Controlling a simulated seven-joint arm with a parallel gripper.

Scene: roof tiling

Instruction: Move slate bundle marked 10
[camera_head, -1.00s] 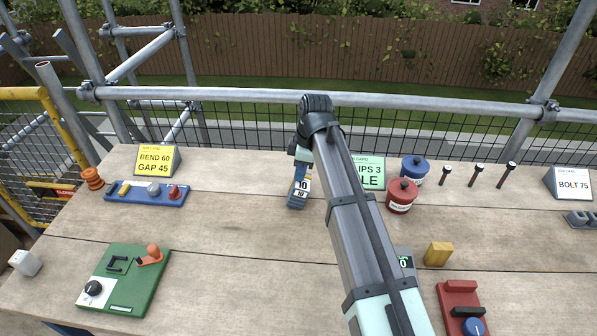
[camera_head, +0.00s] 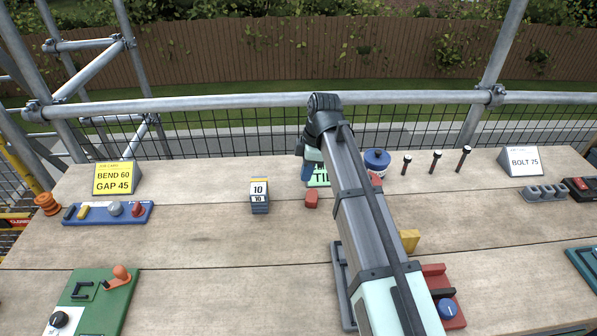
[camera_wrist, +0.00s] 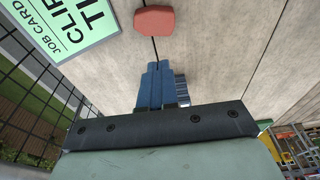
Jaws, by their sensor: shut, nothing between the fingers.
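The slate bundle marked 10 (camera_head: 259,197) stands on the wooden bench, left of my gripper, with white number labels on its front and top. My gripper (camera_head: 307,174) is shut and empty, with blue fingers, apart from the bundle in the head view. In the wrist view the shut fingers (camera_wrist: 156,86) point down over the boards. A grey ribbed edge beside them looks like part of the bundle (camera_wrist: 181,89), mostly hidden. A dark grey frame or tray (camera_head: 341,285) lies near the front, partly hidden by my arm.
A small red block (camera_head: 311,200) lies just in front of my gripper; the green job card (camera_head: 319,179) is close by, partly covered. A blue tin (camera_head: 377,162) and upright bolts stand right. A yellow block (camera_head: 409,240) sits beside my arm. The left-middle boards are clear.

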